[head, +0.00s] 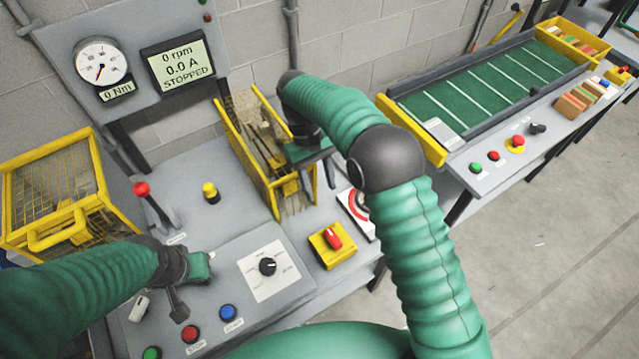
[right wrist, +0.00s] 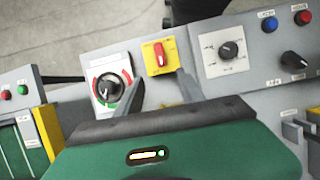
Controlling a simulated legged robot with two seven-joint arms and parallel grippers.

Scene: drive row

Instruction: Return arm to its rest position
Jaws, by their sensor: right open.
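My right arm rises from the lower right and bends back to the left over the bench. Its gripper shows partly in the head view (head: 326,168), above the bench between the yellow mesh guard (head: 262,150) and the red switch on its yellow plate (head: 332,238). In the right wrist view the gripper (right wrist: 160,78) is open and empty, its two dark fingers apart, with the red switch (right wrist: 158,54) seen beyond them. My left gripper (head: 203,266) is low over the control panel at the left; its fingers are not clear.
A dial with a red arc (head: 358,212) is partly behind my right arm. The gauge board's display (head: 178,62) reads STOPPED. A green conveyor (head: 470,92) lies right.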

